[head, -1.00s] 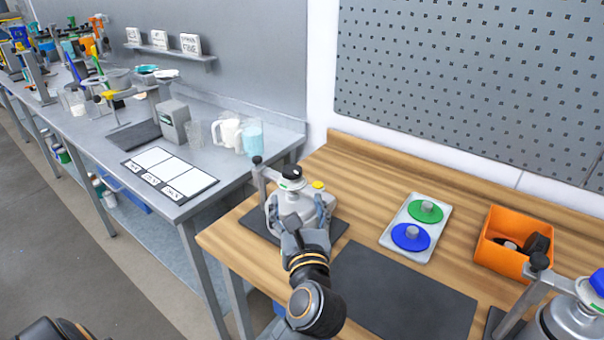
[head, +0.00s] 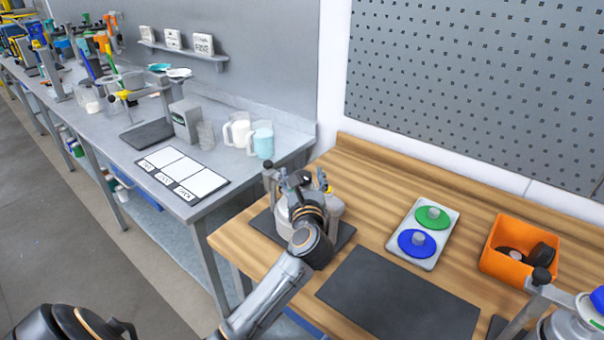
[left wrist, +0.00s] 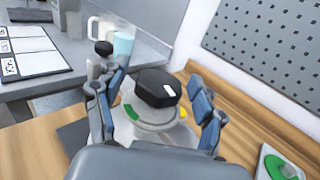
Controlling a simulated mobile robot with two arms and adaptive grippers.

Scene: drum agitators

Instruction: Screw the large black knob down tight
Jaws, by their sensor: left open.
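The large black knob (left wrist: 158,88) has a white mark on its top. It sits on the round light-grey lid (left wrist: 158,120) of a drum agitator, with green and yellow spots beside it. My left gripper (head: 300,183) is over the agitator in the head view. In the left wrist view its blue-padded fingers (left wrist: 160,92) stand open on either side of the knob, with gaps visible. In the head view the gripper largely hides the knob. A smaller black knob (left wrist: 103,47) tops the agitator's post, close to the left finger. My right gripper is out of view.
A tray (head: 451,216) with green and blue discs lies right of the agitator. An orange bin (head: 507,270) holds dark parts. Another agitator (head: 575,328) stands at lower right. The dark mat (head: 400,297) is clear. Jugs (head: 238,130) stand on the grey bench.

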